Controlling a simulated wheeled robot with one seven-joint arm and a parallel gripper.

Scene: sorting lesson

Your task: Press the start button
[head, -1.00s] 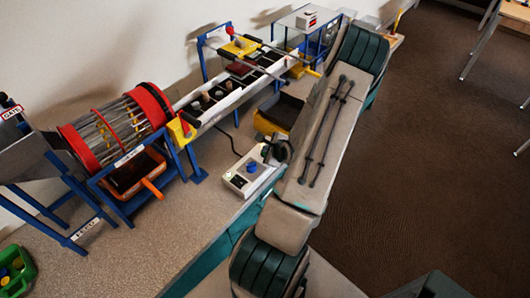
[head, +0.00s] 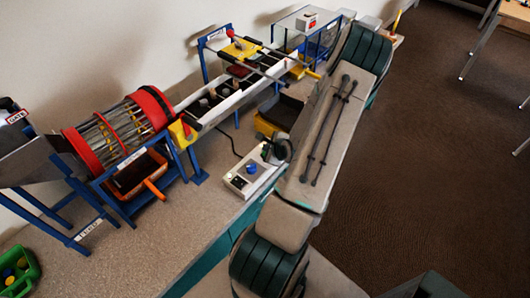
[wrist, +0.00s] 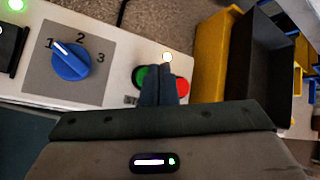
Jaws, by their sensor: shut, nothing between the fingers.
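The control box (head: 262,186) stands at the bench's front edge. In the wrist view its panel (wrist: 112,60) shows a green button (wrist: 138,78), a red button (wrist: 183,87) and a blue knob (wrist: 70,62) pointing at 1. My gripper (wrist: 158,72) is shut and empty. Its fingertips lie between the two buttons in the picture, hiding the right side of the green one and the left side of the red one. I cannot tell whether they touch the panel. A small white lamp (wrist: 167,57) glows just beyond the fingertips, and a green lamp (wrist: 15,4) is lit at the corner.
A red-rimmed drum (head: 118,133) on a blue frame and a long channel (head: 235,90) stand behind the box. An orange-handled bin (head: 140,178) sits below the drum.

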